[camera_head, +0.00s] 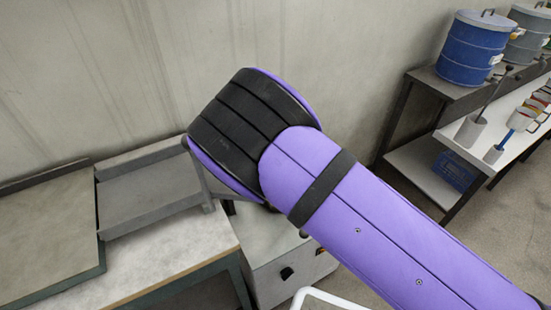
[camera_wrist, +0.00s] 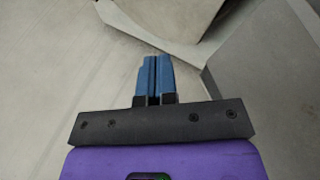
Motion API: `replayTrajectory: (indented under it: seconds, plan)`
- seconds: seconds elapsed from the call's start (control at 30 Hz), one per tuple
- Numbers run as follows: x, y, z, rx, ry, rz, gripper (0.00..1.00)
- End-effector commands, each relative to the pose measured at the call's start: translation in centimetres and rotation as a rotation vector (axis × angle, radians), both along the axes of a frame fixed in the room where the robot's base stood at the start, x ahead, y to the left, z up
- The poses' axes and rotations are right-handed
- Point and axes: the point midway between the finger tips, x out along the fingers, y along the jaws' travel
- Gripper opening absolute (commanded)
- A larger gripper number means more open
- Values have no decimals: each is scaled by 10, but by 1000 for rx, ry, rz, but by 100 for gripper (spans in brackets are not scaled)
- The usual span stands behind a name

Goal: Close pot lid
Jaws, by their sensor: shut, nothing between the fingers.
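My gripper (camera_wrist: 157,62) shows in the wrist view with its two blue fingers shut together and nothing between them. It faces a pale surface, with a grey edged piece (camera_wrist: 225,50) close by on the right. In the head view my purple arm crosses the middle and hides the gripper. A blue lidded pot (camera_head: 471,50) stands on a dark shelf at the upper right, with its lid on. A grey lidded pot (camera_head: 526,36) stands beside it, partly cut off by the frame. Both are far from the visible arm.
A worktable (camera_head: 170,262) with a grey tray (camera_head: 150,195) is at the left. A grey box unit (camera_head: 290,265) stands on the floor beyond it. A white bench (camera_head: 500,125) with ladles and cups is at the right. A blue crate (camera_head: 455,172) sits under it.

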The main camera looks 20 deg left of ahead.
Motion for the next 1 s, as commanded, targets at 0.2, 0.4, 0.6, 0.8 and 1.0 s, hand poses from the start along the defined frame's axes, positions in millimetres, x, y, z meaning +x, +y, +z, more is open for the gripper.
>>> replayTrajectory:
  seconds: [0.2, 0.4, 0.6, 0.8, 1.0]
  plan:
    - [-8, 13, -24, -56, -70, 3, 0]
    - [-12, 20, -40, -52, -64, 0, 0]
    - [-14, 23, -49, -51, -64, -1, 0]
    - [-15, 25, -53, -51, -64, -1, 0]
    - [-16, 25, -54, -50, -63, -1, 0]
